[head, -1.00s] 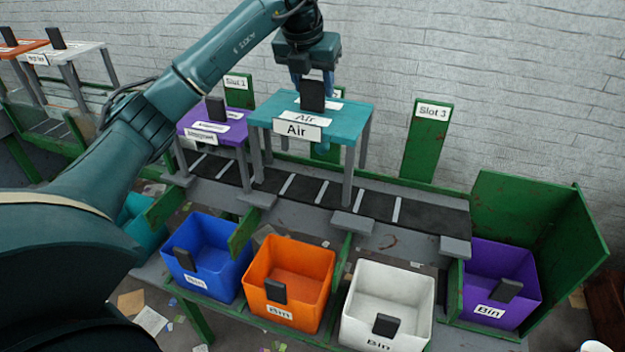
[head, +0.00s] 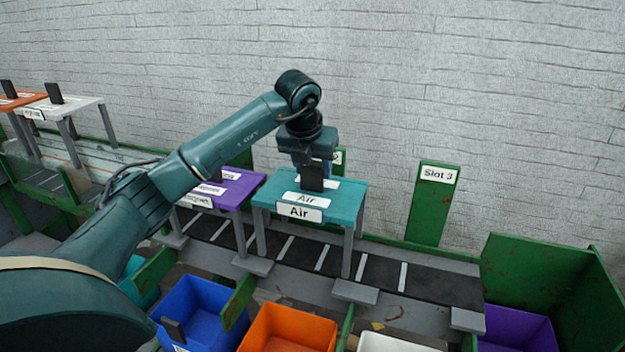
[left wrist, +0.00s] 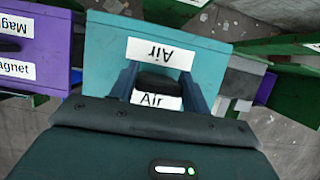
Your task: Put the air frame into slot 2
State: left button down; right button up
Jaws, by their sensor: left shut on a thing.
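The air frame (head: 340,199) is a teal table-like frame with grey legs, "Air" labels and a black upright handle (head: 312,178). It stands upright over the dark belt, its front legs at grey pads. Whether the feet touch the pads is unclear. My left gripper (head: 314,168) points down from above and is shut on the handle. In the left wrist view, the fingers (left wrist: 166,90) flank the handle above the teal top (left wrist: 212,62). My right gripper is out of view.
A purple magnet frame (head: 235,187) stands close on the left. The green Slot 3 post (head: 434,208) stands to the right, with bare belt (head: 430,284) before it. Blue (head: 197,308), orange (head: 290,328), white (head: 395,343) and purple (head: 515,328) bins line the front.

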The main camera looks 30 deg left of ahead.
aim_at(308, 195)
pick_arm(q)
jog(key=shift+f, duration=1.4)
jog(key=c, duration=0.7)
grip_release()
jog(key=shift+f, duration=0.15)
